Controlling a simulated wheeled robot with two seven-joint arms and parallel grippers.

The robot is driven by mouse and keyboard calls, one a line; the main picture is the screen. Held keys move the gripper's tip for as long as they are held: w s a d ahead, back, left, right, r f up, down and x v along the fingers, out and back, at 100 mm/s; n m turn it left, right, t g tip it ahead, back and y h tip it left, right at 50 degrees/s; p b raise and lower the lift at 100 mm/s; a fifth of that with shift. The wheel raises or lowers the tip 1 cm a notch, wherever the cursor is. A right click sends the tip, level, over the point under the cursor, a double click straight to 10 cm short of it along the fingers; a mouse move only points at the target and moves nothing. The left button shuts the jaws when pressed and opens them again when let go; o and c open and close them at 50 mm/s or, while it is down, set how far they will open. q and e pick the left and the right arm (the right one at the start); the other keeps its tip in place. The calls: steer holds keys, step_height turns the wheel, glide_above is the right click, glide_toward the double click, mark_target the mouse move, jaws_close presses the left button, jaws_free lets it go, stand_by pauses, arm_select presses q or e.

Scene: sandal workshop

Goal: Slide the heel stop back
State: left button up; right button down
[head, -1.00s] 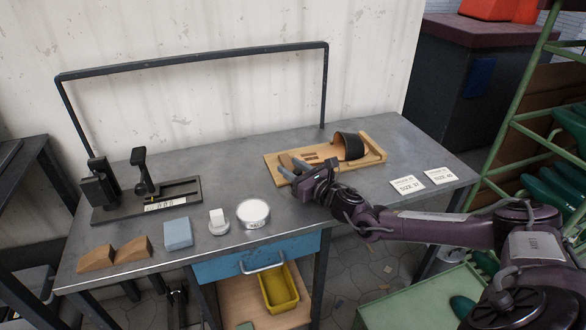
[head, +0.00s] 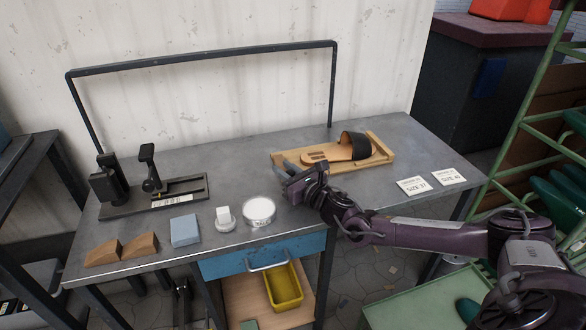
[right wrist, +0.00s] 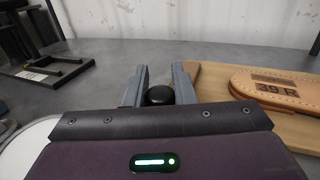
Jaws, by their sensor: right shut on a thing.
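My right gripper (head: 284,166) is at the left end of a wooden board (head: 386,152). In the right wrist view, its two grey fingers (right wrist: 160,84) stand on either side of a round black knob (right wrist: 159,95) and are shut on it. What the knob joins to below is hidden, so I cannot tell the heel stop's full shape. A tan sandal (head: 340,152) with a black strap lies on the board, its heel end toward my gripper. In the right wrist view, the sandal's heel (right wrist: 280,88) is marked 39 R, right of the fingers and apart from them. My left gripper is out of view.
Two size cards (head: 412,186) lie right of the board. A round white-topped tin (head: 259,211), a small white item (head: 225,217), a blue block (head: 184,231) and brown wedges (head: 140,245) line the front. A black fixture (head: 150,190) stands at left. The table's middle is clear.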

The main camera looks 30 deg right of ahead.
steer(key=c, duration=1.5)
jaws_free()
steer(key=shift+a, duration=0.35)
steer(key=o, duration=0.3)
steer(key=shift+w+a, duration=0.1)
steer(key=shift+s+d, duration=0.2)
steer(key=shift+d, duration=0.05)
steer(key=s, duration=0.4)
steer(key=s+d, duration=0.1)
steer(key=s, duration=0.2)
steer(key=shift+s, duration=0.15)
